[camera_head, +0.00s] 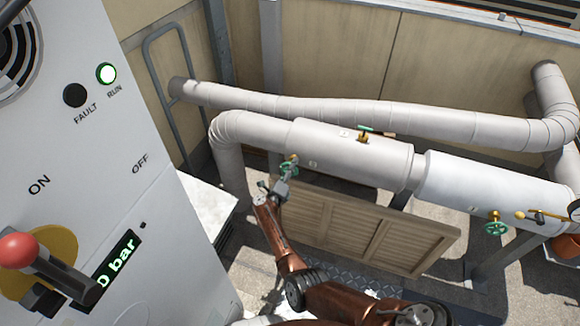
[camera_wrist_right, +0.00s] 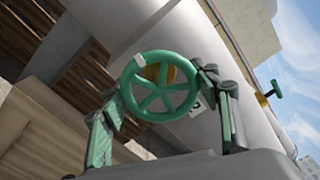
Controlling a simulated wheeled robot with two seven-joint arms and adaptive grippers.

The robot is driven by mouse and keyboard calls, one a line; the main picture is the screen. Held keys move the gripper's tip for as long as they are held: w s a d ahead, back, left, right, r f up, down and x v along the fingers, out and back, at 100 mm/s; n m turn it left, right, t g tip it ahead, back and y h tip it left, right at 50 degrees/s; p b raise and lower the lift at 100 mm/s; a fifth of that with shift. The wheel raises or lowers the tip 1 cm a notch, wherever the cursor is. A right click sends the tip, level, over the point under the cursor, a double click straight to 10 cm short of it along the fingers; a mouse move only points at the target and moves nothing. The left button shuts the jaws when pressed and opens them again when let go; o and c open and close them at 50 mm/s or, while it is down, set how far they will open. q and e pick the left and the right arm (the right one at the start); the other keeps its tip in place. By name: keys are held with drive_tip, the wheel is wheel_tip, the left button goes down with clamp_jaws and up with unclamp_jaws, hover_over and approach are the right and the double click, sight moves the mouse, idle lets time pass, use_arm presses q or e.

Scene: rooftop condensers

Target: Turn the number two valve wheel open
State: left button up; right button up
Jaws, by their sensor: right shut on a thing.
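A green valve wheel (camera_head: 288,165) with a yellow stem sits on the left part of the thick pale pipe (camera_head: 350,155). The wheel (camera_wrist_right: 157,88) fills the middle of the wrist view, spokes facing me, with a white mark on its rim. My right gripper (camera_head: 282,185) is at this wheel; in the wrist view its two fingers (camera_wrist_right: 163,84) close on opposite sides of the rim. Two other green handwheels show: one on top of the pipe (camera_head: 376,130), one lower right (camera_head: 496,228). My left gripper is out of view.
A wooden slatted panel (camera_head: 365,225) is below the pipe.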

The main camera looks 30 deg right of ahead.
drive_tip(key=n, duration=0.3)
drive_tip(key=n+p, duration=0.1)
drive_tip(key=shift+s+d, duration=0.2)
drive_tip(key=shift+d, duration=0.05)
drive_tip(key=n+p, duration=0.1)
drive_tip(key=n, duration=0.5)
drive_tip(key=shift+r, duration=0.1)
drive_tip(key=n, duration=0.5)
use_arm(q)
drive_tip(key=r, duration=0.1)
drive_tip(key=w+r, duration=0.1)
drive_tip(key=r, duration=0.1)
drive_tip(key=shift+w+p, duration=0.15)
drive_tip(key=shift+p, duration=0.25)
use_arm(e)
drive_tip(key=shift+o, duration=0.2)
drive_tip(key=n, duration=0.5)
drive_tip(key=shift+r+n, duration=0.1)
drive_tip(key=shift+n, duration=0.2)
drive_tip(key=o, duration=1)
drive_tip(key=shift+o, duration=0.8)
drive_tip(key=shift+a, duration=0.2)
